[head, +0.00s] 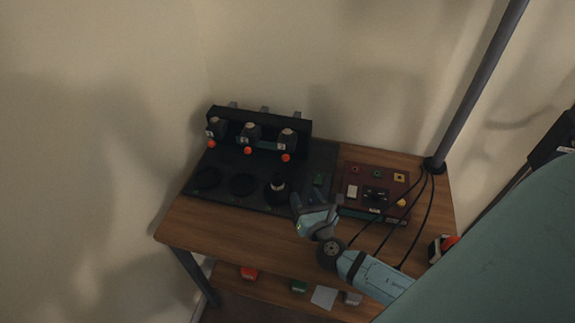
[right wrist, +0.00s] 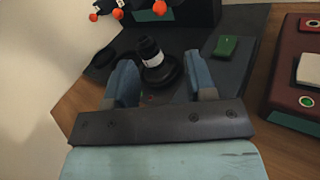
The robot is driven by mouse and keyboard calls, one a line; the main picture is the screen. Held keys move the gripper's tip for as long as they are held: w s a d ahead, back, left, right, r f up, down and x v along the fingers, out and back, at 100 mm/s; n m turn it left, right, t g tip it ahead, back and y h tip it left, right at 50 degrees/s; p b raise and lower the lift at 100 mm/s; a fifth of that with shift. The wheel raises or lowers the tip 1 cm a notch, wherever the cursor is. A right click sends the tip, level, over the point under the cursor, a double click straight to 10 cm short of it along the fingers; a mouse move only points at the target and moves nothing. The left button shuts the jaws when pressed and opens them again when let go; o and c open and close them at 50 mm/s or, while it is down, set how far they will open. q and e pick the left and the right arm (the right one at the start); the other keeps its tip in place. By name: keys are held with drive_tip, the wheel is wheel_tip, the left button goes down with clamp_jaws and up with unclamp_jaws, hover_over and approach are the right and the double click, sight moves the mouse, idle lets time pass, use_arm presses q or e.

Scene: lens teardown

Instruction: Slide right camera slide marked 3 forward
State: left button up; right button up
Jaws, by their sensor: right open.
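The right camera slide (head: 287,138) is a dark block with a pale round top and a red knob (head: 286,158), on the right end of the black rack. Its mark is too small to read. Its red knob also shows at the top of the right wrist view (right wrist: 160,8). My right gripper (head: 315,202) is open and empty, in front of and to the right of that slide, apart from it. In the right wrist view its two blue fingers (right wrist: 160,80) stand apart, with a black lens (right wrist: 151,53) beyond them. My left gripper is not in view.
Two similar slides (head: 249,134) stand to the left on the rack. The lens stands on the right round seat of the black mat (head: 225,190); two other seats look empty. A green block (head: 318,180) lies right of the lens. A dark red control box (head: 370,182) with cables stands right.

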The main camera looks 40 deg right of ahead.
sight(287, 160)
drive_tip(key=p+x, duration=0.2)
drive_tip(key=x, duration=1)
drive_tip(key=shift+w+d+r, duration=0.1)
drive_tip(key=shift+w+r, duration=0.05)
drive_tip(key=shift+w, duration=0.15)
drive_tip(key=shift+w+d, duration=0.15)
drive_tip(key=shift+w, duration=0.45)
